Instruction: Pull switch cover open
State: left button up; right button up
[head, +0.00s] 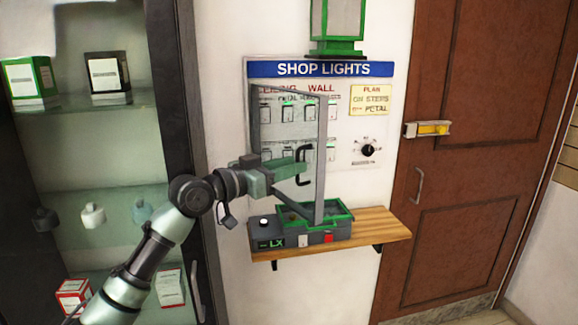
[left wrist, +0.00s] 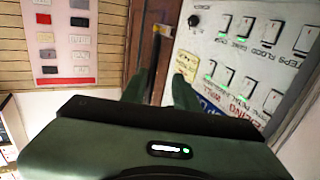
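The switch cover (head: 321,150) is a grey-framed see-through panel with a black handle (head: 304,166). In the head view it stands swung out at an angle from the SHOP LIGHTS switch board (head: 360,90), its right edge nearer to me. My left gripper (head: 304,160) is at the handle, its green fingers overlapping it in the picture; whether they touch is unclear. In the left wrist view the two fingers (left wrist: 160,88) stand apart, with nothing clearly held between them. The switches (left wrist: 247,28) show beyond. My right gripper is out of view.
A wooden shelf (head: 385,224) below carries a grey and green box (head: 290,234). A green lantern (head: 337,25) is above the board. A glass cabinet (head: 100,150) is on the left, a brown door (head: 470,120) on the right.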

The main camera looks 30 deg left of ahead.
pick_arm(q)
notch_tip(320, 180, up, 20)
jog(key=shift+b, duration=0.4)
